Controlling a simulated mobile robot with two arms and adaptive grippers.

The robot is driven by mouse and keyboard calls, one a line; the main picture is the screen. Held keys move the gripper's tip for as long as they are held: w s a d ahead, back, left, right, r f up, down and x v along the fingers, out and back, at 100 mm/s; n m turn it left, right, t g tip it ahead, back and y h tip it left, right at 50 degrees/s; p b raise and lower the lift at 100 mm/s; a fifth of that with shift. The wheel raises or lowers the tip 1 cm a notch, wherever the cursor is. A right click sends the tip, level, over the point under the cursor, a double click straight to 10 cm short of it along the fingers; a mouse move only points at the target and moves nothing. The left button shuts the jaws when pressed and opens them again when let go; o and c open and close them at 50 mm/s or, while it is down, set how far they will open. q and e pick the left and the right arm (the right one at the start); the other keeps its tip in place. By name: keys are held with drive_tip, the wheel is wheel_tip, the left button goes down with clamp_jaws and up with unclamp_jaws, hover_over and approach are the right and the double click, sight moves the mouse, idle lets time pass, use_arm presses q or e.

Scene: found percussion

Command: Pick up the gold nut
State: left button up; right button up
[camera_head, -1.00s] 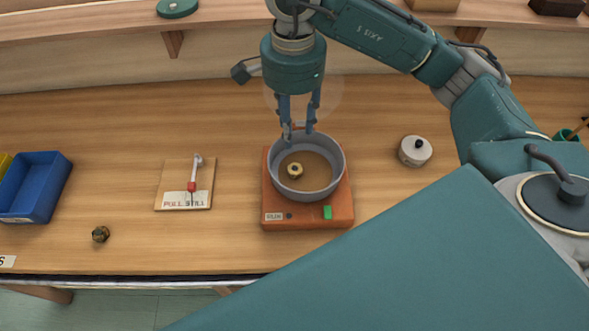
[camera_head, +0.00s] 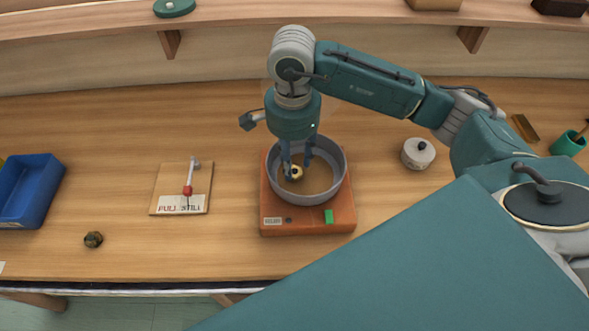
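The gold nut (camera_head: 296,175) lies inside a round grey pan (camera_head: 337,181) on an orange-brown base (camera_head: 344,218). It is a small yellow ring with a dark centre. My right gripper (camera_head: 298,165) points down into the pan. Its blue fingers are apart, at and just behind the nut, and one finger partly covers it. I cannot tell whether they touch it. My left gripper is not in view.
A wooden board with a red-tipped lever (camera_head: 188,190) stands left of the base. A dark brassy nut-like piece (camera_head: 93,239) and a blue bin (camera_head: 30,195) are farther left. A white lidded pot (camera_head: 418,153) stands right.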

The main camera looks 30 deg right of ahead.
wheel_tip(320, 180, down, 3)
drive_tip(key=shift+s+f+p, duration=0.1)
drive_tip(key=shift+f+p, duration=0.05)
drive_tip(key=shift+p, duration=0.5)
drive_tip(key=shift+f, duration=0.25)
clamp_jaws()
drive_tip(key=shift+r, duration=0.1)
wheel_tip(320, 180, up, 9)
drive_tip(key=b, duration=0.3)
wheel_tip(320, 180, up, 11)
hover_over(293, 172)
